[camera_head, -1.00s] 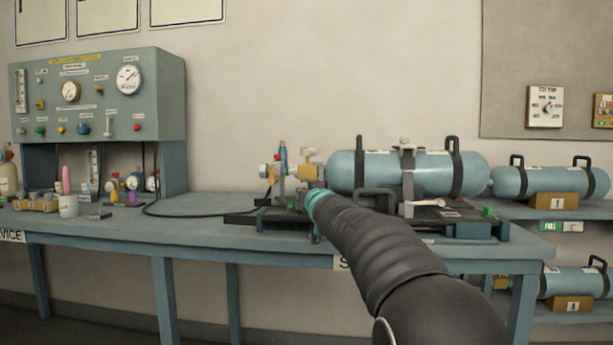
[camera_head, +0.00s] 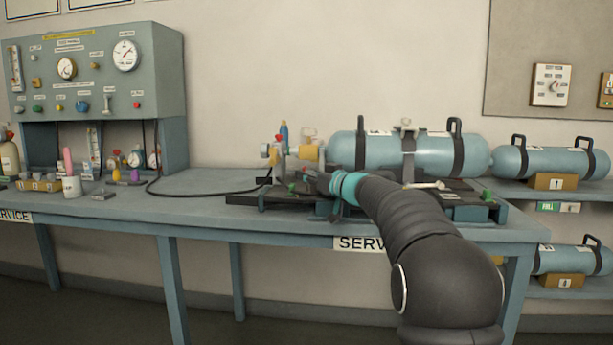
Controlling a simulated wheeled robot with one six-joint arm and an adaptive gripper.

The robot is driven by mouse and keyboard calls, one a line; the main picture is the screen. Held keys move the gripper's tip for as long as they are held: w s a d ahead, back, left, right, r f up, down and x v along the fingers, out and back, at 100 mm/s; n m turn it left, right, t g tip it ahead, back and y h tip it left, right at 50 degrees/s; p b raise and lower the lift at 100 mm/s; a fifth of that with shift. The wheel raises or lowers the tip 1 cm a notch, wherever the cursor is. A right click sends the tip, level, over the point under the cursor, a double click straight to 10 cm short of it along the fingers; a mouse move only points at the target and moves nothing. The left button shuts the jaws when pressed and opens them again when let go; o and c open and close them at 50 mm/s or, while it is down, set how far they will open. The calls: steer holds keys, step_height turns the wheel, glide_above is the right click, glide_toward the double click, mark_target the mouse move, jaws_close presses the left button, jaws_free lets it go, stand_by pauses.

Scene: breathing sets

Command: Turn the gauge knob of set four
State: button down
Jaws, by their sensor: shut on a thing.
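A blue-grey cylinder (camera_head: 385,153) with black straps lies on a dark cradle (camera_head: 465,208) on the bench. Its number does not show. At its left end is a valve assembly with a yellow block (camera_head: 308,152), a blue-topped part (camera_head: 284,133) and a green piece (camera_head: 292,187). My gripper (camera_head: 310,181) is at the front of this assembly, just below the yellow block. It is small and dark here, shut on a small part that I take to be the gauge knob. The knob itself is hidden by the fingers.
A grey test panel (camera_head: 85,75) with dials stands at the left. A black hose (camera_head: 190,196) crosses the bench (camera_head: 200,208) to the assembly. Cups and small gauges stand below the panel. More cylinders (camera_head: 550,163) lie on shelves at the right. The bench between is clear.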

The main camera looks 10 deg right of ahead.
steer(key=shift+n+g+y, duration=0.4)
steer(key=shift+n+y, duration=0.1)
steer(key=shift+y, duration=0.2)
steer(key=c, duration=0.9)
jaws_free()
steer(key=shift+c, duration=0.2)
steer(key=shift+s+d, duration=0.1)
steer(key=v, duration=1.2)
steer(key=shift+r, duration=0.1)
